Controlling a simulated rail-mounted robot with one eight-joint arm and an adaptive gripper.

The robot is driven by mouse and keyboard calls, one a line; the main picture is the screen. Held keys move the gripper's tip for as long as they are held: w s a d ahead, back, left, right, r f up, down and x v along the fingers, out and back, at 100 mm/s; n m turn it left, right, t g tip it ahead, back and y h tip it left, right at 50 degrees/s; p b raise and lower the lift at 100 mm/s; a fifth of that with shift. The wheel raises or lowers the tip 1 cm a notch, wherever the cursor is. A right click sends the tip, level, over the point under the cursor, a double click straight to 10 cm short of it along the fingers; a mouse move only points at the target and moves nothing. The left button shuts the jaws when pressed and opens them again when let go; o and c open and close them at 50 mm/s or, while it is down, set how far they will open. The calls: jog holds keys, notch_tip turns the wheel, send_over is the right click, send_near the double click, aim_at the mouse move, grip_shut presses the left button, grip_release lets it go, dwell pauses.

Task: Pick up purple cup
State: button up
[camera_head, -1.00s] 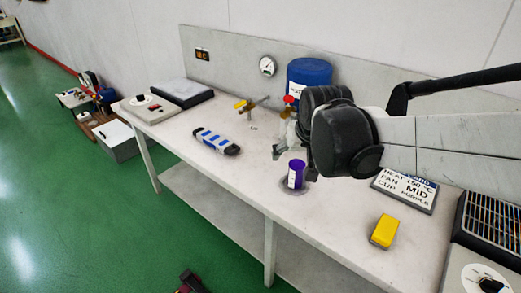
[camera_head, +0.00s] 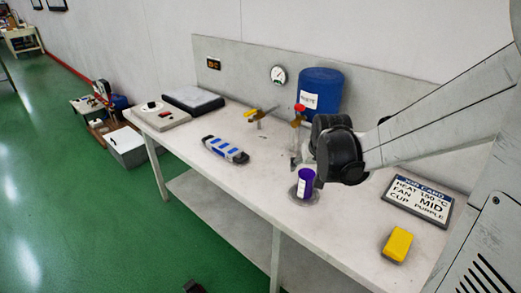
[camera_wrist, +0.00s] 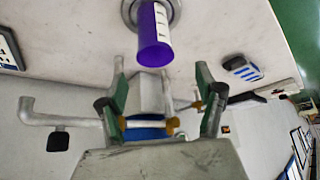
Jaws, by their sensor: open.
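The purple cup (camera_head: 305,184) has a white marked label and stands upright on a round grey base (camera_head: 293,195) on the table. In the wrist view the cup (camera_wrist: 154,38) is at the top centre, beyond my fingertips and in line with the gap between them. My gripper (camera_wrist: 162,84) is open and empty, with green-lined fingers spread apart. In the head view my black wrist joint hides most of my gripper, which is just behind the cup.
A blue-grey tool (camera_head: 226,149) lies left of the cup. The front table middle is clear.

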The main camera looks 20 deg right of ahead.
aim_at(307, 174)
jog(key=shift+s+f+b+x, duration=0.1)
jog(key=shift+s+b+x, duration=0.1)
jog(key=shift+x, duration=0.95)
jog(key=shift+s+f+b+x, duration=0.1)
jog(key=shift+b+x, duration=0.05)
jog(key=shift+x, duration=1)
jog(key=shift+s+f+b+x, duration=0.1)
jog(key=shift+b+x, duration=0.1)
jog(key=shift+x, duration=0.95)
jog(key=shift+d+r, duration=0.1)
jog(key=shift+d, duration=0.1)
jog(key=c, duration=1.4)
